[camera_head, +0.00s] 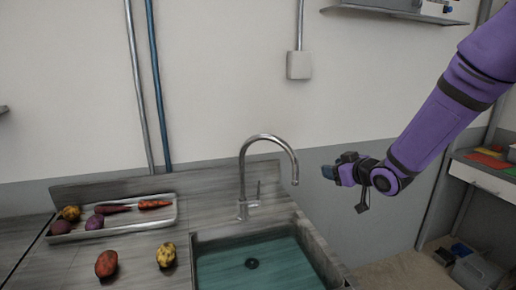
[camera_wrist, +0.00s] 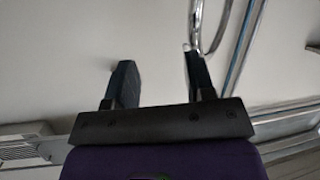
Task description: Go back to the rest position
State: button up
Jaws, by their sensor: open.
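My gripper (camera_head: 340,170) is at the end of my purple arm, raised in the air to the right of the faucet in the head view. In the wrist view my gripper (camera_wrist: 158,80) has its two dark fingers apart, with nothing between them but the pale wall behind. The gripper touches nothing that I can see.
A curved metal faucet (camera_head: 268,140) stands behind a sink (camera_head: 315,245) holding teal water. A metal tray (camera_head: 150,222) with vegetables lies to its left; a red potato (camera_head: 106,264) and a yellow one (camera_head: 166,255) lie in front. A shelf (camera_head: 395,13) hangs above.

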jog(key=s+d+r+m+g+h, duration=0.1)
jog(key=s+d+r+m+h, duration=0.15)
jog(key=s+r, duration=0.35)
jog(key=s+d+r+m+g+h, duration=0.2)
jog(key=s+d+r+h, duration=0.2)
jog(key=s, duration=0.4)
jog(key=s+r+m+g, duration=0.2)
jog(key=s+m+g, duration=0.1)
jog(key=s, duration=1.9)
jog(key=shift+d+g, duration=0.3)
jog(key=shift+g, duration=0.6)
jog(key=shift+w, duration=0.1)
